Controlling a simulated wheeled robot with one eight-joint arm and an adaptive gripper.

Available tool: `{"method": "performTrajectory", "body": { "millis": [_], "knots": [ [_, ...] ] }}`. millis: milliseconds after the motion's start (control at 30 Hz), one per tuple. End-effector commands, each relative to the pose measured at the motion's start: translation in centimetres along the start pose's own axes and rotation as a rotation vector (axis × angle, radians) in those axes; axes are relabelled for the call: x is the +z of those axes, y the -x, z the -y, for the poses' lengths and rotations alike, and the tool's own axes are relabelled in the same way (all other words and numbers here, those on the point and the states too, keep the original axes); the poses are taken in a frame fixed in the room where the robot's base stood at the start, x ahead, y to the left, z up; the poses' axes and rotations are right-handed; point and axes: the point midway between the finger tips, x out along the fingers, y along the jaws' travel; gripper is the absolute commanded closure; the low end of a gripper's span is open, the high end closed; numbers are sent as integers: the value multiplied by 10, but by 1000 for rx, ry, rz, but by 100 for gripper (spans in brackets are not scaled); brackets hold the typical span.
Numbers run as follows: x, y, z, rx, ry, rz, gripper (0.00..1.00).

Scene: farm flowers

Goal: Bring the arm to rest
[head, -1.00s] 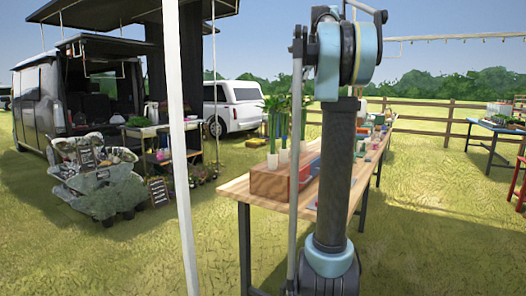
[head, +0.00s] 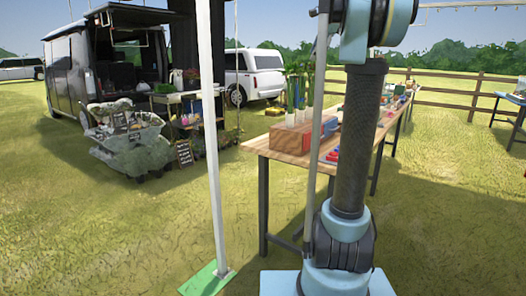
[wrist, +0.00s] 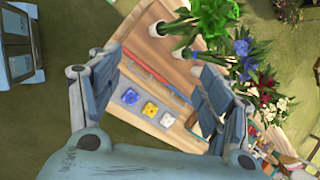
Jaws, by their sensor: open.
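My arm (head: 357,140) stands upright in the right half of the head view, and its upper end runs out at the top edge. The head view does not show my gripper. In the wrist view my gripper (wrist: 158,64) is open, with its two fingers spread and nothing between them. The wooden table (wrist: 150,28) lies beyond the fingers, with a tray of small blue, yellow and white pieces (wrist: 150,108) on it. I cannot judge the gap to the table.
The long table (head: 262,143) with a wooden box (head: 290,140) and potted plants stands behind my arm. A white pole (head: 212,150) on a green foot (head: 207,278) stands to the left. A van (head: 75,75) and stall are further back. Grass is clear at front left.

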Motion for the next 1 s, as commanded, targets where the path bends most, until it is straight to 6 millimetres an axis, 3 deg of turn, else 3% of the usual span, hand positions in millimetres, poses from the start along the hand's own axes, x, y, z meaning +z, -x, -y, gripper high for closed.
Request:
{"method": "performTrajectory", "body": {
  "millis": [267,467,767,1000],
  "knots": [
    [-10,-15,-38,15,135,-27,29],
    [-14,-36,-82,38,288,-49,29],
    [-34,-97,-193,105,667,-96,29],
    [-62,-154,-290,173,977,-122,29]
  ]
}}
